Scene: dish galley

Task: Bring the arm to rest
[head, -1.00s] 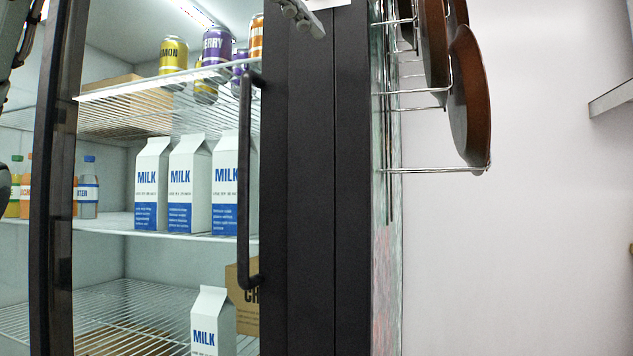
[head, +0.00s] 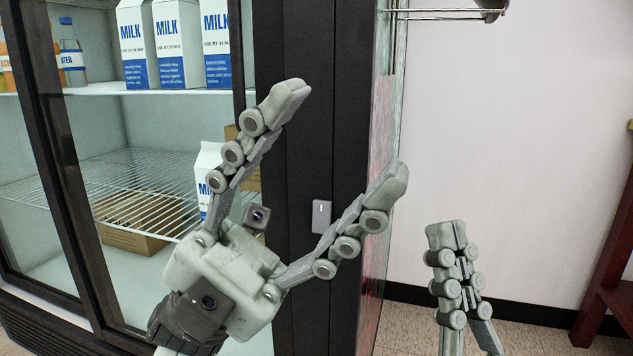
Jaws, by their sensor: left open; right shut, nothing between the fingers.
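My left gripper (head: 340,132) is open and empty, its two fingers spread wide in front of the fridge's dark frame. My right gripper (head: 450,232) is at the lower right, pointing up, its fingers together with nothing between them. It stands apart from the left gripper, in front of the white wall and floor. The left gripper hides part of the fridge's lower shelf and part of a milk carton (head: 206,165).
A glass-fronted fridge (head: 308,85) fills the left. Milk cartons (head: 176,45) and bottles (head: 72,62) stand on its shelf; a brown box (head: 130,236) sits below. A dark red wooden piece of furniture (head: 603,290) stands at right.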

